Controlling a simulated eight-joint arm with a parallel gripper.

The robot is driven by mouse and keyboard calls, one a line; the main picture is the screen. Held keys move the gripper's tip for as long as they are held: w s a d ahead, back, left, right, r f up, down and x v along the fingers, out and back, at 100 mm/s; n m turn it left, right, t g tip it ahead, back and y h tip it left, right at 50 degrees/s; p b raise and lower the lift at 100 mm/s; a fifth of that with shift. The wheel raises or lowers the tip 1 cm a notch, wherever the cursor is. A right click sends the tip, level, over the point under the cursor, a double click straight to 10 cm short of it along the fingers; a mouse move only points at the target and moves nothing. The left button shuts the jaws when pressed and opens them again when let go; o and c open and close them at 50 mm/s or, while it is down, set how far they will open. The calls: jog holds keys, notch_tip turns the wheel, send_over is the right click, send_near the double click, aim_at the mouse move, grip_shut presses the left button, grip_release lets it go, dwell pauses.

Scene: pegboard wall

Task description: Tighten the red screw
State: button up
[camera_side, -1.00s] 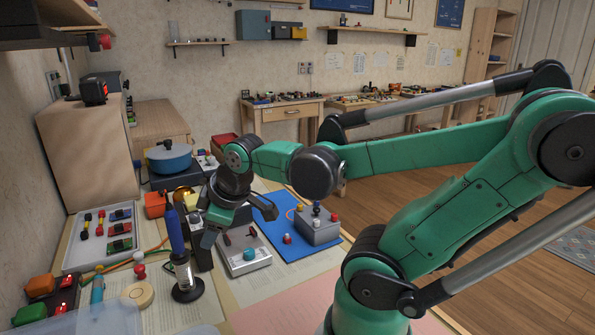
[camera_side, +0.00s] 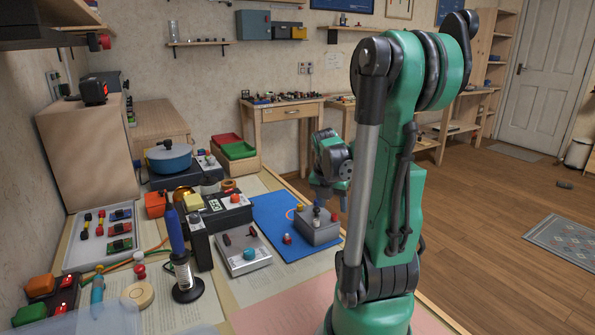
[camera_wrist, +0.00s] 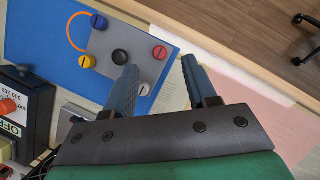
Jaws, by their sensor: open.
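The red screw (camera_wrist: 159,52) has a slotted round head and sits near a corner of a grey block (camera_wrist: 110,40). In the side view, a red head (camera_side: 335,217) shows at the block's (camera_side: 318,231) right end. In the side view my gripper (camera_side: 331,194) hangs above the block; the height gap is unclear.
The block stands on a blue mat (camera_side: 272,215), with another red-topped piece (camera_side: 287,239) beside it. A grey box with a blue knob (camera_side: 243,254) and a black meter (camera_side: 228,212) are to the left. A soldering iron (camera_side: 179,245) stands further left. Pink paper (camera_side: 290,303) lies clear in front.

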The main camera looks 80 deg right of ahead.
aim_at(334, 215)
jog(key=shift+x, duration=1.75)
grip_shut()
